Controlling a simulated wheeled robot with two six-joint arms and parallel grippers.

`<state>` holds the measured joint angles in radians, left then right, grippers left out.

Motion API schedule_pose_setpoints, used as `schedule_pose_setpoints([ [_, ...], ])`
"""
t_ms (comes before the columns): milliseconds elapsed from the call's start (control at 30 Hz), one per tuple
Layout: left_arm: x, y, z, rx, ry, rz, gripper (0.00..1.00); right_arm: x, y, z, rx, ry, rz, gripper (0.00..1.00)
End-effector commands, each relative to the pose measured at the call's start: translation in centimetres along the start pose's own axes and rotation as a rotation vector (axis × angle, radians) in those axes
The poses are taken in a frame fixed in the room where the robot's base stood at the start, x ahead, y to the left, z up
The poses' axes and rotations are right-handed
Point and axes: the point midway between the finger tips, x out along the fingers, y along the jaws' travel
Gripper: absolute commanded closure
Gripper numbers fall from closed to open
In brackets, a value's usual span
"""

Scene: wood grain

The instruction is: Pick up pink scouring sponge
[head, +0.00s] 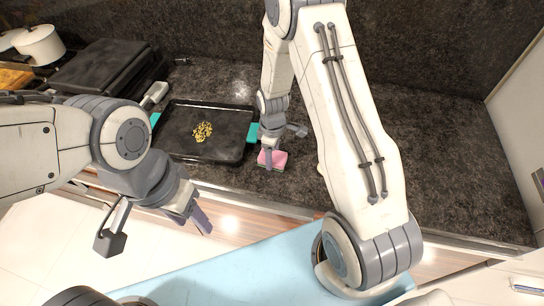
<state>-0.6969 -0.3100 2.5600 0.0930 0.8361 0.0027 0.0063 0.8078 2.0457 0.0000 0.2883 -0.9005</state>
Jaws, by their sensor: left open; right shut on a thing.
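The pink scouring sponge (273,159) is small and blocky, on or just above the dark counter to the right of the tray. I cannot tell whether it touches the counter. My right gripper (272,148) reaches down from above and is shut on the sponge, with its fingers partly covering the sponge's top. My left gripper (200,218) is open and empty, in front of the counter's edge and over the floor, well away from the sponge.
A black tray (180,143) with teal handles holds yellowish bits (203,131), close to the left of the sponge. A white pot (40,45) and a dark griddle (104,68) stand at the back left. The dark counter (450,165) on the right is clear.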

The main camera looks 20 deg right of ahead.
Motion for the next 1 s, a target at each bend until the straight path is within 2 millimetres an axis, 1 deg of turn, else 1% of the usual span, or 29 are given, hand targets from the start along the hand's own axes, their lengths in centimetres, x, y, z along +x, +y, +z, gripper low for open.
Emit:
schedule_pose_setpoints([
  [167, 0.7, -0.1, 0.0, 0.000, 0.000, 0.000, 0.50, -1.3, 0.1, -0.1, 0.000, 0.003, 0.003, 0.85],
  [267, 1.3, -0.1, 0.1, 0.000, 0.000, 0.000, 0.50, -2.7, 0.1, -0.1, 0.000, 0.004, 0.005, 0.85],
  [333, 1.8, -0.1, 0.1, 0.001, 0.000, 0.000, 0.50, -4.0, 0.2, 0.0, 0.001, 0.005, 0.007, 0.85],
  [400, 2.3, -0.2, 0.1, 0.001, 0.000, 0.000, 0.50, -4.7, 1.8, 1.1, 0.008, 0.004, 0.006, 0.85],
  [700, 4.0, -0.3, 0.2, 0.002, 0.000, 0.000, 0.50, -8.6, 7.1, 4.7, 0.005, 0.003, 0.005, 0.85],
  [800, 4.3, -0.3, 0.2, 0.002, 0.000, 0.000, 0.50, -9.5, 8.3, 5.6, 0.004, 0.002, 0.004, 0.85],
  [1000, 4.6, -0.3, 0.2, 0.002, 0.000, 0.000, 0.50, -10.6, 9.5, 6.5, 0.001, 0.001, 0.002, 0.85],
])
